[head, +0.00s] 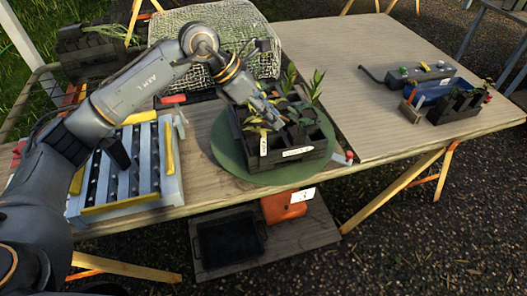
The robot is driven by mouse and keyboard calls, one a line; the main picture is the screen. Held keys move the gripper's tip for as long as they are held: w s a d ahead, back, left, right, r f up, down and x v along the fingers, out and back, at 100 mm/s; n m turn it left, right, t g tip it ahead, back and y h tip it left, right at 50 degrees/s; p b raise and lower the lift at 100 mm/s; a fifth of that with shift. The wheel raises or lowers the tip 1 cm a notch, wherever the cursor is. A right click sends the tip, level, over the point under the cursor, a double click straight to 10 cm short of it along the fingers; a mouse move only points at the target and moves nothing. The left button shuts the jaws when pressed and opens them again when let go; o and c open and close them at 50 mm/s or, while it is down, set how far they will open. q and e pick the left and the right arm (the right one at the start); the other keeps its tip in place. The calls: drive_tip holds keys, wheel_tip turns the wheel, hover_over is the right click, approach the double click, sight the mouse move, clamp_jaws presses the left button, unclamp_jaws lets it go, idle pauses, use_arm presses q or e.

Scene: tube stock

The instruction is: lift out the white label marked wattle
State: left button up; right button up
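A black tube tray (290,166) stands on a round green mat (228,160) in the middle of the wooden table, holding several green and yellowish seedlings. A small white label (263,143) stands upright at the tray's front left. Another white label (297,152) lies flat against the tray's front side. The writing on both is too small to read, so I cannot tell which says wattle. My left gripper (274,119) reaches down over the tray among the leaves, just behind the upright label. Its fingertips are partly lost among the plants. My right gripper is out of view.
A blue-grey slatted rack (172,184) with yellow bars is at left. A wire mesh cover (262,50) stands behind. A grey device (420,75) and a smaller dark plant tray (456,107) are at right. The table between is clear. An orange box (284,207) sits below.

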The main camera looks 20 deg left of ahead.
use_arm(q)
drive_tip(key=w+a+y, duration=0.1)
drive_tip(key=a+y, duration=0.2)
drive_tip(key=a, duration=0.4)
drive_tip(key=p, duration=0.4)
hover_over(264, 153)
drive_tip(key=f, duration=1.2)
drive_tip(key=shift+s+a+f, duration=0.15)
drive_tip(key=shift+a+f, duration=0.1)
drive_tip(key=shift+a, duration=0.05)
drive_tip(key=shift+c, duration=0.2)
clamp_jaws()
